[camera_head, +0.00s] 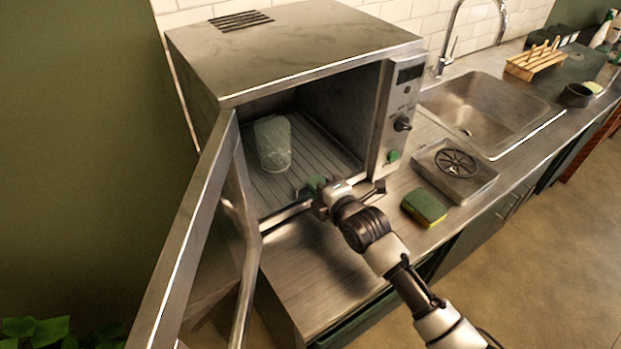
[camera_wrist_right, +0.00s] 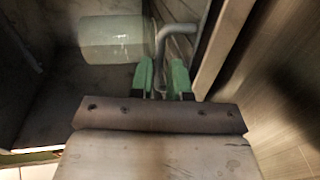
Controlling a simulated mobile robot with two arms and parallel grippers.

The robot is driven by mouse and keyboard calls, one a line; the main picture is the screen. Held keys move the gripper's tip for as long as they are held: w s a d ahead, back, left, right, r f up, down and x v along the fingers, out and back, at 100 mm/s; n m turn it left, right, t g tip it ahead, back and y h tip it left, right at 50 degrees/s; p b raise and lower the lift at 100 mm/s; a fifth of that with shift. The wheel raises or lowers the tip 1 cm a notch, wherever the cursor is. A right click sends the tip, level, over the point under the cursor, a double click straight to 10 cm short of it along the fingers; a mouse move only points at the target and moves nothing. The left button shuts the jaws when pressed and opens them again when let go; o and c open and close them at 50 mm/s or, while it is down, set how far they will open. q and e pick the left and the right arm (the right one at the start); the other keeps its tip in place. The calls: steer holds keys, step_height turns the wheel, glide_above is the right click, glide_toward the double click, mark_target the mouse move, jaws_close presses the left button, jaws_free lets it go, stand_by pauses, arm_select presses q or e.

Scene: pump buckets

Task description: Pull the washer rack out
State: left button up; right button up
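The washer rack (camera_head: 313,160) is a ribbed tray inside the open metal washer (camera_head: 300,45). A pale, cloudy glass (camera_head: 272,143) stands on it and also shows in the wrist view (camera_wrist_right: 112,40). A grey bent bar (camera_wrist_right: 168,38), seemingly the rack's handle, shows in the wrist view. My right gripper (camera_head: 309,187) is at the rack's front edge in the washer opening. Its green fingers (camera_wrist_right: 165,75) are close together with the bar between them. I cannot tell whether they press on it. My left gripper is not in view.
The washer door (camera_head: 185,255) stands open at the left. Bare counter (camera_head: 310,275) lies in front of the opening. A green and yellow sponge (camera_head: 424,208) and a metal tray with a round drain-like piece (camera_head: 468,182) are to the right, before the sink (camera_head: 485,105).

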steer(key=shift+x, duration=1.1)
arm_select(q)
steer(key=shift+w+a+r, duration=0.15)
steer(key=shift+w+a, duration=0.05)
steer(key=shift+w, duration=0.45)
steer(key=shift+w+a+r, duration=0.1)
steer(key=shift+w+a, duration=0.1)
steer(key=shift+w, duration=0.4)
arm_select(e)
steer(key=shift+w+a, duration=0.1)
steer(key=shift+w, duration=0.05)
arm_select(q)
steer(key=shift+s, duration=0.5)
arm_select(e)
jaws_close()
